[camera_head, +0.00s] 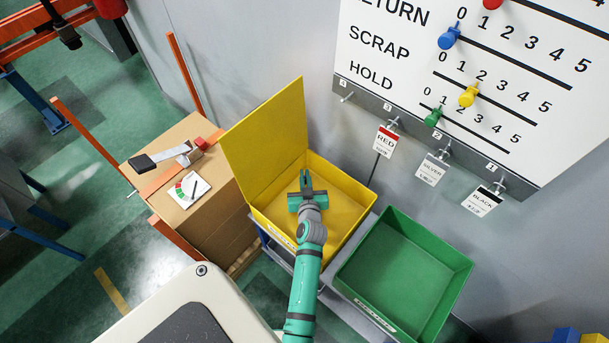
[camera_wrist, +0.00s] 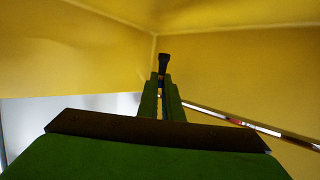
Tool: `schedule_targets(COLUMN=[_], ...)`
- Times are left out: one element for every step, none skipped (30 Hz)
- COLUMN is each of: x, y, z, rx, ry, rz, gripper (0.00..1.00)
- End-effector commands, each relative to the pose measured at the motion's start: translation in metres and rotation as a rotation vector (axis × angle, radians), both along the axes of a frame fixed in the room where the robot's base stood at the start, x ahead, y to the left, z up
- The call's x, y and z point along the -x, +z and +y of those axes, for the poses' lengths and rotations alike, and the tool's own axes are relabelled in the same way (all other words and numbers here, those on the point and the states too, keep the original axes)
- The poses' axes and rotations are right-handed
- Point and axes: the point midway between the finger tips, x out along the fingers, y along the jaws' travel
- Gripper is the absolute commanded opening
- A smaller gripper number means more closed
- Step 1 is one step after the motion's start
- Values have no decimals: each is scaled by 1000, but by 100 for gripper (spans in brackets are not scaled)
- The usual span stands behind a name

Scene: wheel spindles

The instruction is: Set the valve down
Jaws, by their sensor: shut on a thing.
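My gripper (camera_head: 306,178) is over the yellow bin (camera_head: 356,192), pointing into it, in the head view. In the wrist view my gripper (camera_wrist: 163,80) has its two fingers close together, shut on a small dark valve (camera_wrist: 164,62) that sticks out beyond the tips. Yellow bin walls (camera_wrist: 230,70) fill the background there, with a corner behind the valve. The valve cannot be made out in the head view. Whether it touches the bin floor cannot be told.
The bin's yellow lid (camera_head: 262,135) stands raised at its left. A green bin (camera_head: 405,270) is at the right. A cardboard box (camera_head: 165,160) at the left carries a tape dispenser (camera_head: 175,155) and a card (camera_head: 188,190). A board with colored pegs (camera_head: 480,75) hangs behind.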

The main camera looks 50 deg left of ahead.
Motion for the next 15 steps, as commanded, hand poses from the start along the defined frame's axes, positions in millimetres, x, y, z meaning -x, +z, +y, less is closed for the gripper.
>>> schedule_targets(x=[0, 0, 0, 0, 0, 0, 0, 0, 0, 0, 0, -1, -1, -1, -2], y=[0, 0, 0, 0, 0, 0, 0, 0, 0, 0, 0, 1, 1, 2, 4], z=[0, 0, 0, 0, 0, 0, 0, 0, 0, 0, 0, -1, -1, -1, -1], rx=[-1, -1, -1, 0, 0, 0, 0, 0, 0, 0, 0, 0, 0, 0, 0], ry=[0, 0, 0, 0, 0, 0, 0, 0, 0, 0, -1, -1, -2, -2, -3], rz=[-1, -1, -1, 0, 0, 0, 0, 0, 0, 0, 0, 0, -1, -1, -1], gripper=[0, 8, 18, 24, 24, 24, 24, 24, 24, 24, 24, 24, 24, 24, 24])
